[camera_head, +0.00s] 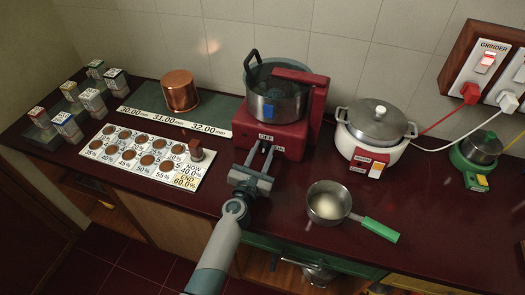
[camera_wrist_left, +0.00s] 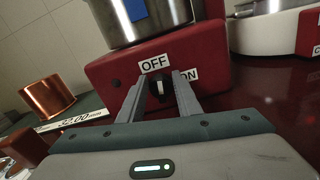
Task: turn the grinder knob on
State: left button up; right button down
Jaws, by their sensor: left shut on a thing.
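The red grinder (camera_head: 281,139) stands at the back middle of the counter with a steel pot (camera_head: 277,97) on it. Its front also fills the middle of the left wrist view (camera_wrist_left: 108,72). The black knob (camera_wrist_left: 159,89) on that front has a white mark that points roughly up toward the OFF label (camera_wrist_left: 155,64). The ON label (camera_wrist_left: 189,74) is to the right. My left gripper (camera_head: 260,160) is shut on the knob, with one finger on each side; the fingers (camera_wrist_left: 160,92) partly hide it and the ON label. My right gripper is not in view.
A white cooker (camera_head: 370,150) and a saucepan (camera_head: 327,204) with a green handle stand to the right. A numbered white board (camera_head: 105,166), several small boxes (camera_head: 68,126) and a copper pot (camera_head: 179,91) are to the left. A wall switch panel marked GRINDER (camera_head: 487,66) hangs at right.

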pick_arm(q)
jog(key=m, duration=0.4)
jog(key=shift+s+d+f+m, duration=0.15)
jog(key=shift+d+m, duration=0.1)
jog(key=shift+m, duration=0.15)
dwell(0.4)
jog(key=o, duration=1)
jog(key=shift+s, duration=0.1)
jog(key=b+v, duration=0.1)
jog(key=v, duration=1.6)
jog(key=shift+o, duration=0.2)
